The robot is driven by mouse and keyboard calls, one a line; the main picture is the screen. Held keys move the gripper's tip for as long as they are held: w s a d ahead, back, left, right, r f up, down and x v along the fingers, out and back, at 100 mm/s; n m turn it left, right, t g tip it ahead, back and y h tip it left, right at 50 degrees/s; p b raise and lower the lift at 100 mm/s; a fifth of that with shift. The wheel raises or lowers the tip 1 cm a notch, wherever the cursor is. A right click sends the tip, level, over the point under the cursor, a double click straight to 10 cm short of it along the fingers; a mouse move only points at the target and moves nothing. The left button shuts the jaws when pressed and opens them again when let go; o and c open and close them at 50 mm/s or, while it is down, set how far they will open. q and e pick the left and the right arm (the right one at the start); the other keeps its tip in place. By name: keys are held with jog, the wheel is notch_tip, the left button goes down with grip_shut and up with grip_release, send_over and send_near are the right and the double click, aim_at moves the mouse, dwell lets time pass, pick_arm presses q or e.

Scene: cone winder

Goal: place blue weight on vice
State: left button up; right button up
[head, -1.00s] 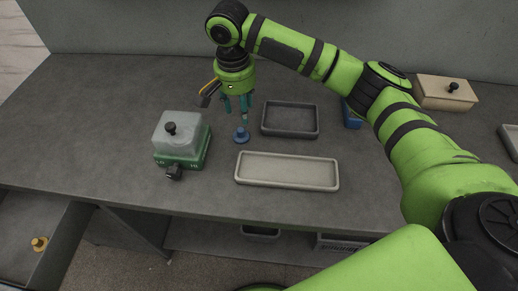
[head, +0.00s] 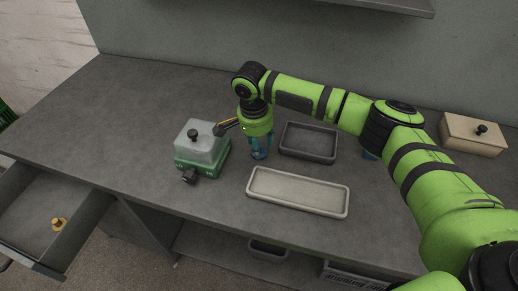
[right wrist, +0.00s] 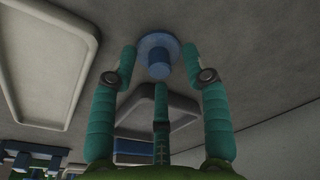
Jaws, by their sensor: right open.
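The blue weight (head: 258,153) stands on the grey worktop, right of a green device. In the right wrist view the blue weight (right wrist: 158,62) shows as a wide disc with a narrower knob. My right gripper (head: 260,145) is above it, pointing down. In the right wrist view its teal fingers (right wrist: 160,66) are spread on both sides of the weight, with a third finger below it in the picture; nothing is gripped. I cannot make out a vice for certain. My left gripper is not in view.
The green device (head: 192,164) has a clear cover with a black knob. A dark tray (head: 309,157) and a long pale tray (head: 298,207) lie close on the right. A beige box (head: 472,135) stands far right. An open drawer (head: 93,222) holds a brass weight (head: 58,224).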

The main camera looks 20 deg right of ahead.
aim_at(260, 144)
grip_shut()
jog(key=shift+r, duration=0.1)
jog(key=shift+r, duration=0.6)
notch_tip(260, 144, up, 3)
jog(key=shift+b, duration=0.65)
jog(key=s+d+r, duration=0.2)
jog(key=s+r, duration=0.4)
jog(key=s, duration=0.5)
jog(key=shift+s+d+r, duration=0.25)
jog(key=shift+d+r, duration=0.05)
jog(key=shift+r, duration=0.1)
